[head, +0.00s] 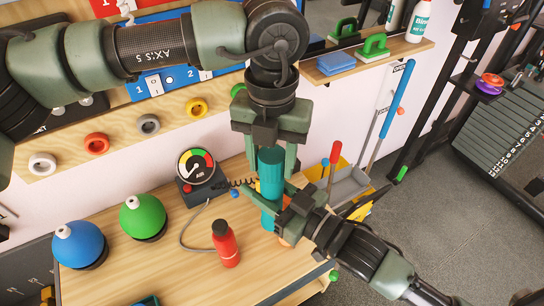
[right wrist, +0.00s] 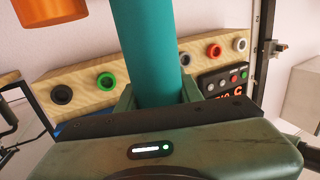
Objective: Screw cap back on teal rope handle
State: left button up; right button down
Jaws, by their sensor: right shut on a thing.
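The teal handle (head: 270,213) stands upright over the wooden bench, shut in my right gripper (head: 279,203). Its darker teal upper part (head: 271,165), which looks like the cap, sits in line on top; I cannot tell how tightly it is seated. My left gripper (head: 268,155) comes down from above with its fingers open on either side of this upper part. In the right wrist view the teal handle (right wrist: 148,50) rises between my right gripper's fingers (right wrist: 155,95). The handle's lower end is partly hidden by my right gripper.
A red bottle (head: 225,245), a gauge box (head: 197,169), a green ball (head: 143,216) and a blue ball (head: 78,244) stand on the bench (head: 175,275). An orange thing (head: 287,241) shows behind my right gripper. A grey bin (head: 348,188) with tools lies beyond.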

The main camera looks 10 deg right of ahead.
pick_arm(q)
grip_shut()
jog(key=m, duration=0.9)
jog(key=shift+m, duration=0.3)
jog(key=m, duration=0.6)
jog(key=shift+m, duration=0.3)
jog(key=m, duration=0.6)
jog(key=o, duration=0.8)
grip_release()
notch_tip(320, 180, up, 12)
jog(key=shift+f, duration=0.1)
